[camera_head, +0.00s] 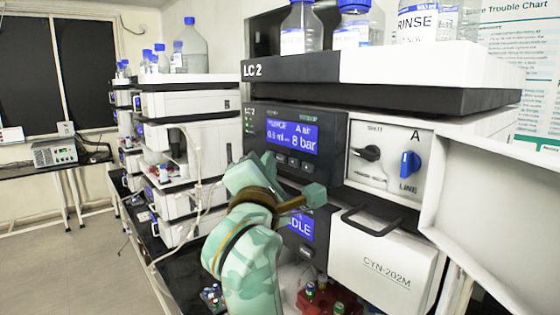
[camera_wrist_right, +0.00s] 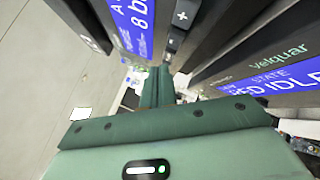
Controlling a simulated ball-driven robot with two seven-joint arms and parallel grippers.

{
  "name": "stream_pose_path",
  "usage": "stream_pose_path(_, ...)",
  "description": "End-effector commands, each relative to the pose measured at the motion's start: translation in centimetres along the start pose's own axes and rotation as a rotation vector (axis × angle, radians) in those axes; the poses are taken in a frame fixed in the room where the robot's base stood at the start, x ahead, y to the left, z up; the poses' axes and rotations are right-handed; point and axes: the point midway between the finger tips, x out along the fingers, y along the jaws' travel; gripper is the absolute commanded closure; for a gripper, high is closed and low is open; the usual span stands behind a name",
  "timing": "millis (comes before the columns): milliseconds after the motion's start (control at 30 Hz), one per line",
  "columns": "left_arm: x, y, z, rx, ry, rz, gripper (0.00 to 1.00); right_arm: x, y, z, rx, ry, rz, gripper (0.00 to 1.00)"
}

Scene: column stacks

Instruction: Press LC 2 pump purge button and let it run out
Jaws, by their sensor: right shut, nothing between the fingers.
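The LC 2 pump module (camera_head: 335,133) is the dark-fronted unit under the LC 2 label (camera_head: 253,71). Its blue display (camera_head: 292,135) shows a purge line with "A air" and "8 bar". A row of small dark buttons (camera_head: 293,162) runs below the display. My right gripper (camera_head: 252,172) is in front of this panel, just below and left of the buttons. In the right wrist view its closed green fingers (camera_wrist_right: 164,78) point at the button strip (camera_wrist_right: 180,17), with nothing between them. I cannot tell whether they touch a button. My left gripper is not in view.
A valve panel (camera_head: 388,163) with a blue knob (camera_head: 410,163) is to the right. Below it is a white CYN-202M drawer (camera_head: 385,262) with a black handle. An open white door (camera_head: 500,205) projects at right. Bottles (camera_head: 300,27) stand on top. Another stack (camera_head: 195,135) is at left.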

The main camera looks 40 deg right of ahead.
Motion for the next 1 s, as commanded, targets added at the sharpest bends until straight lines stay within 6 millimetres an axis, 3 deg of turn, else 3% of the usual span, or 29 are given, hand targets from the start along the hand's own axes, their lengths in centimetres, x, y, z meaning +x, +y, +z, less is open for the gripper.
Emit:
stream_pose_path(433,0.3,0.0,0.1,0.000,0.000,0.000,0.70,-0.5,0.3,-0.4,0.001,0.001,0.000,1.00)
stream_pose_path(1000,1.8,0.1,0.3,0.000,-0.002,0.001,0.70,-3.8,2.7,-2.8,0.005,0.003,-0.001,1.00)
